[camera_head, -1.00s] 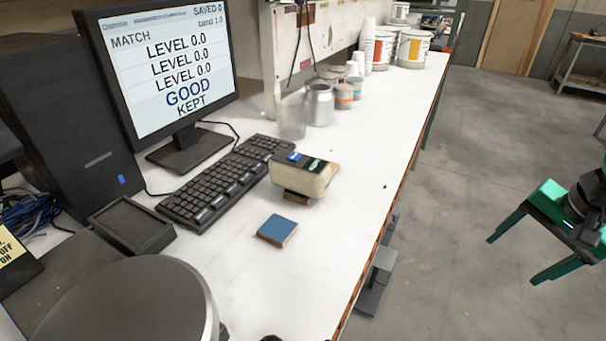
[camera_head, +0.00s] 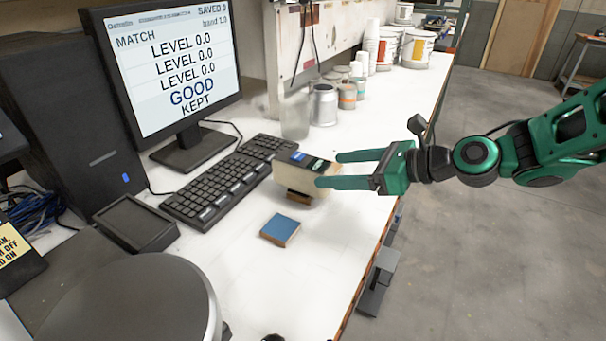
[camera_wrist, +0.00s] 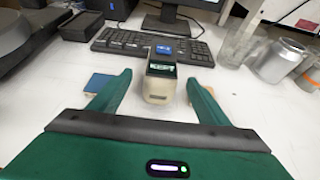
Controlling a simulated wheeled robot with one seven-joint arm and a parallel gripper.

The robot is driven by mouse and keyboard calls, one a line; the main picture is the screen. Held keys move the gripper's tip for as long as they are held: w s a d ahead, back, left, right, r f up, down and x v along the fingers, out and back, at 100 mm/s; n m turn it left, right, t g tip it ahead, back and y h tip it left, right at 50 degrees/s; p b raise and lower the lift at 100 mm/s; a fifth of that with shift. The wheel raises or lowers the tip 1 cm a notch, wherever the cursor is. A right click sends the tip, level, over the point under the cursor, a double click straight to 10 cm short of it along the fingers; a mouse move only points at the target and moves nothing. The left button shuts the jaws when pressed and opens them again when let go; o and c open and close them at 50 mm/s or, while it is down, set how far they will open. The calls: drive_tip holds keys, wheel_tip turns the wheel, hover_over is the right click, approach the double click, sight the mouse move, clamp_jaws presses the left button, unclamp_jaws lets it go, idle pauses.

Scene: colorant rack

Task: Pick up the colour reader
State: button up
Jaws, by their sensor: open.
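The colour reader (camera_head: 305,174) is a cream, boxy device with a dark top, a blue button and a small green-lit display. It sits on the white bench in front of the keyboard, above a small brown block that shows under it. My gripper (camera_head: 328,171) reaches in from the right with its two green fingers spread, their tips by the reader's near end. In the wrist view the reader (camera_wrist: 161,82) lies centred between the two open fingers (camera_wrist: 158,78), with a gap on each side. I cannot tell exactly how far it extends between them.
A blue-topped block (camera_head: 280,229) lies on the bench nearer me. The keyboard (camera_head: 228,180) and monitor (camera_head: 170,75) stand behind the reader. A clear beaker (camera_head: 294,117) and a metal can (camera_head: 323,105) stand beyond it. The bench to the right front is clear.

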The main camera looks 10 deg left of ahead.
sight(303, 170)
drive_tip(key=x, duration=1)
drive_tip(key=shift+w, duration=0.2)
drive_tip(key=shift+c, duration=0.6)
